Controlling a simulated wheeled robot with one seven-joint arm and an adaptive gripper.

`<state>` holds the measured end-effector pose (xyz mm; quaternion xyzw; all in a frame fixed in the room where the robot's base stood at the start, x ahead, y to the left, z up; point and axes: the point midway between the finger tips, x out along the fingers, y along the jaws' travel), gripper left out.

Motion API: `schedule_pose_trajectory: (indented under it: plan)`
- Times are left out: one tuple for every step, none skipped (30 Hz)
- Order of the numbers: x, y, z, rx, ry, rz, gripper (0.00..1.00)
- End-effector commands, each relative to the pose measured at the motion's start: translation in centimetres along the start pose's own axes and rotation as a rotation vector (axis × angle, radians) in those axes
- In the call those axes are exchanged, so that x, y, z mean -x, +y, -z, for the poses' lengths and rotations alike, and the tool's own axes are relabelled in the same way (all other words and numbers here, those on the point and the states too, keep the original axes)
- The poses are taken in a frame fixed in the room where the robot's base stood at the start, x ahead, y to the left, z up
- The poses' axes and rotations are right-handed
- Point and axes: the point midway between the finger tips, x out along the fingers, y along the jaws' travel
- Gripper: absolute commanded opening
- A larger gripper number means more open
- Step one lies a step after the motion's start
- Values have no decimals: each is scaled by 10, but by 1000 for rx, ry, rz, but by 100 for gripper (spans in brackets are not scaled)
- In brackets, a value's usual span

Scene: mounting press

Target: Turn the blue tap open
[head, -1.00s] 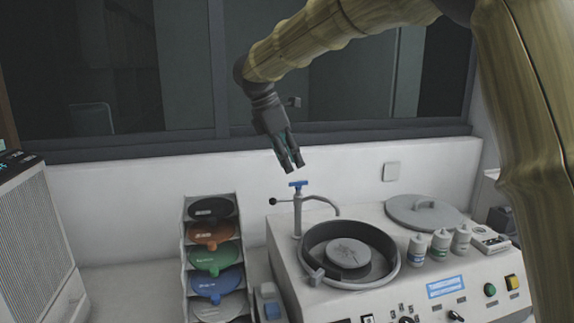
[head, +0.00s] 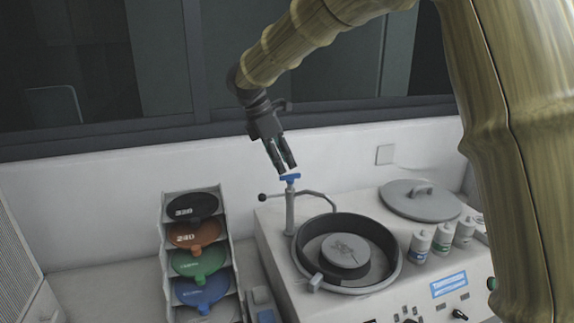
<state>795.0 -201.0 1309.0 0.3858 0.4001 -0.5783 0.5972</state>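The blue tap handle (head: 290,177) sits on top of a thin grey tap post (head: 290,210) at the back left of the machine. A curved spout runs right from the post toward the round basin (head: 310,237). My gripper (head: 282,170) points down just above the blue handle, with its fingertips very close to it. A narrow gap shows between the two fingers, and nothing is seen held between them. I cannot tell whether a fingertip touches the handle.
A rack of coloured discs (head: 197,262) stands left of the machine (head: 278,268). A round grey lid (head: 420,199) and several small bottles (head: 442,240) are on the machine's right. The white wall (head: 110,190) and window are close behind.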

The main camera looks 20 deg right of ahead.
Motion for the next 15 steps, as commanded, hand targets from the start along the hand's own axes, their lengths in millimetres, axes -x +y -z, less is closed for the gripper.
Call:
schedule_pose_trajectory:
  plan:
    - [-5, 0, -1, 1, 0, 1, 31]
    - [-9, -1, -1, 1, 0, 2, 31]
    - [-14, 0, -1, 1, -1, 2, 31]
    - [-17, 0, -1, 1, 0, 1, 31]
    - [-20, 0, 0, 2, 0, 0, 31]
    - [-23, 0, 0, 1, -1, 0, 31]
    - [-25, 0, 0, 1, -1, -1, 31]
    - [-27, 0, 0, 1, 0, -1, 31]
    - [-30, 0, 0, 1, 0, -2, 31]
    - [-31, 0, 0, 1, 0, -2, 31]
    - [-32, 0, 0, 1, -1, -1, 31]
    - [-33, 0, 0, 1, -1, -1, 31]
    - [-34, 0, 0, 0, -1, -1, 31]
    - [-34, 0, 0, 0, -1, -1, 31]
    - [-34, 0, 0, 0, -1, -1, 31]
